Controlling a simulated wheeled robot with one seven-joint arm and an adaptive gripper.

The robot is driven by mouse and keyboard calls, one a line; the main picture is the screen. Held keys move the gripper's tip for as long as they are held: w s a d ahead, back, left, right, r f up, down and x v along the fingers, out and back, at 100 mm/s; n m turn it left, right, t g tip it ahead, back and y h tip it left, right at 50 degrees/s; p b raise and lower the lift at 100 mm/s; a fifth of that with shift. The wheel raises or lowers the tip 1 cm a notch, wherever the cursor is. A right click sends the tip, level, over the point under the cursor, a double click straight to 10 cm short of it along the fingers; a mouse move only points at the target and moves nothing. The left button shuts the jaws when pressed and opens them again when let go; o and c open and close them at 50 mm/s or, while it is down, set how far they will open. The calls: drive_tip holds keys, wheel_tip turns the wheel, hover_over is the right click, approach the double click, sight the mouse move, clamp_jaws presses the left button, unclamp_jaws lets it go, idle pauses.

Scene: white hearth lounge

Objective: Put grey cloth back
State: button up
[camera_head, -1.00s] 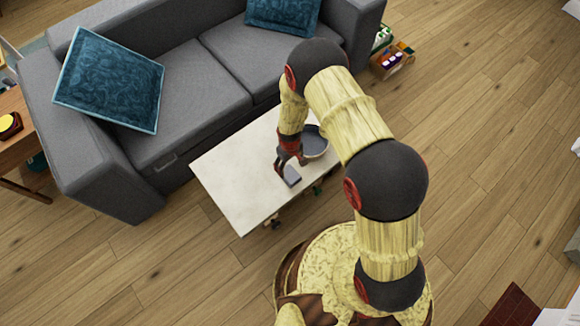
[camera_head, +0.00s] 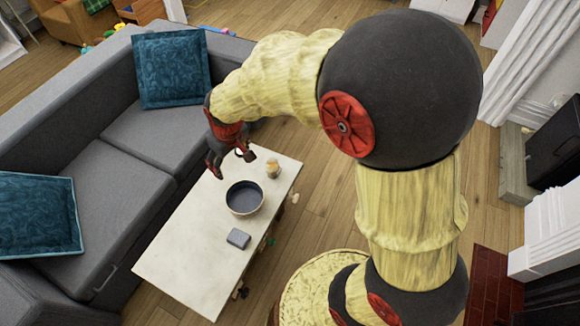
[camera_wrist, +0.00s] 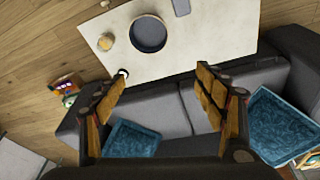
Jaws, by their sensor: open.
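The grey cloth (camera_head: 238,238), a small folded block, lies flat on the white table (camera_head: 190,262), in front of a dark bowl (camera_head: 244,197). In the wrist view, part of the cloth (camera_wrist: 181,7) shows at the top edge, beyond the bowl (camera_wrist: 148,34). My gripper (camera_head: 232,165) is raised near the table's far end, beyond the bowl and apart from the cloth. In the wrist view its fingers (camera_wrist: 161,74) are spread with nothing between them.
A small tan jar (camera_head: 273,169) stands on the table beside the bowl. The grey sofa (camera_head: 150,135) with teal cushions (camera_head: 172,68) runs along the table's left side. Open wooden floor (camera_head: 325,190) lies to the right. Toys (camera_wrist: 68,90) sit on the floor in the wrist view.

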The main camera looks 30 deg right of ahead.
drive_tip(key=s+d+r+m+t, duration=0.1)
drive_tip(key=s+d+r, duration=0.2)
drive_tip(key=s+r, duration=0.6)
drive_tip(key=s+d+r+m+t, duration=0.1)
drive_tip(key=s+d+r, duration=0.3)
drive_tip(key=s+r, duration=0.5)
drive_tip(key=s+m, duration=0.1)
drive_tip(key=s, duration=0.2)
drive_tip(key=shift+s+t, duration=0.4)
